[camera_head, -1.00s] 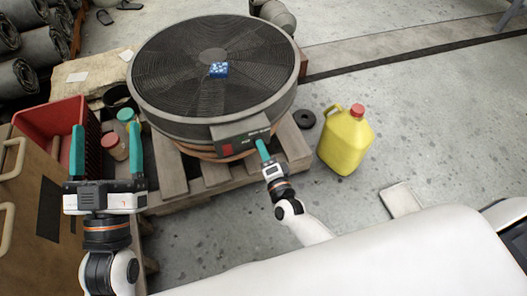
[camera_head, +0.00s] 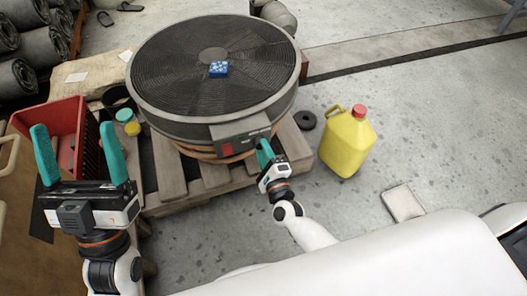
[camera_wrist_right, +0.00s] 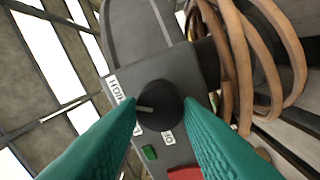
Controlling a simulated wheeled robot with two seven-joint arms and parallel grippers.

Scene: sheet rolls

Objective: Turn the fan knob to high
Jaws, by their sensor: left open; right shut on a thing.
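The large round black fan (camera_head: 170,75) lies flat, grille up, on a wooden pallet. Its grey control box (camera_head: 242,135) is on the near side. My right gripper (camera_head: 263,150) is at that box. In the right wrist view, its teal fingers (camera_wrist_right: 160,103) are shut on the black knob (camera_wrist_right: 162,108), one on each side. The knob's pale pointer line faces left, near the left fingertip. A white label reading HIGH (camera_wrist_right: 115,90) is up-left of the knob; another label is below it, partly covered. My left gripper (camera_head: 74,128) is open and empty at the left.
A blue box (camera_head: 219,69) sits on the grille. The pallet (camera_head: 168,178) is under the fan, with a yellow jug (camera_head: 345,142) to its right. A red crate (camera_head: 62,120) and jars are behind my left gripper. Brown hoses (camera_wrist_right: 265,60) run beside the control box.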

